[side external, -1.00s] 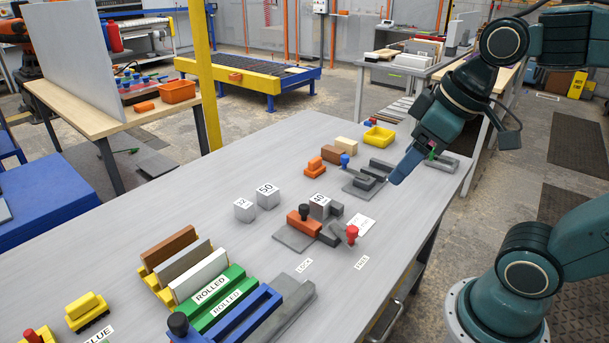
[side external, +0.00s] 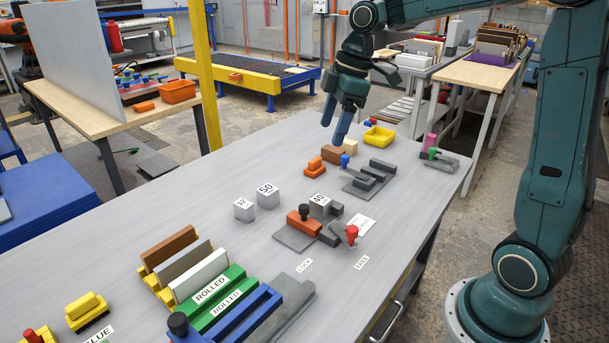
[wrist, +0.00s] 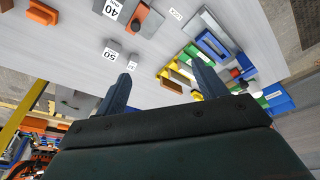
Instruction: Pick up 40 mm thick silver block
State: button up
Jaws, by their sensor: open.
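The silver block marked 40 (side external: 319,205) stands in a grey fixture in the middle of the table, next to an orange block (side external: 302,222) with a black knob. It also shows at the top edge of the wrist view (wrist: 111,9), partly cut off. Two silver blocks marked 50 (side external: 267,197) and 32 (side external: 244,210) stand free to its left. My gripper (side external: 333,132) is open and empty, with its fingers pointing down. It is above the far part of the table, apart from the blocks. Both fingers show in the wrist view (wrist: 158,65).
A red-knobbed piece (side external: 351,234) stands right of the fixture. Behind are grey stepped parts (side external: 370,178), a yellow tray (side external: 378,136) and brown and orange blocks. Coloured bars and racks (side external: 213,288) fill the near left. The table's left-middle is clear.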

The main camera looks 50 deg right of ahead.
jog(key=w+d+f+n+g+y, duration=0.1)
jog(key=w+d+f+n, duration=0.3)
jog(key=w+d+f, duration=0.35)
jog(key=n+g+y, duration=0.1)
jog(key=n, duration=0.3)
send_near(320, 199)
notch_tip(320, 199, up, 3)
jog(key=d, duration=0.2)
jog(key=shift+w, duration=0.2)
jog(key=shift+x, duration=4.25)
jog(key=shift+s+a, duration=0.1)
jog(key=shift+a, duration=0.05)
jog(key=shift+x, duration=2.55)
jog(key=shift+s+a+r, duration=0.1)
jog(key=shift+s+a, duration=0.05)
jog(key=shift+c, duration=0.2)
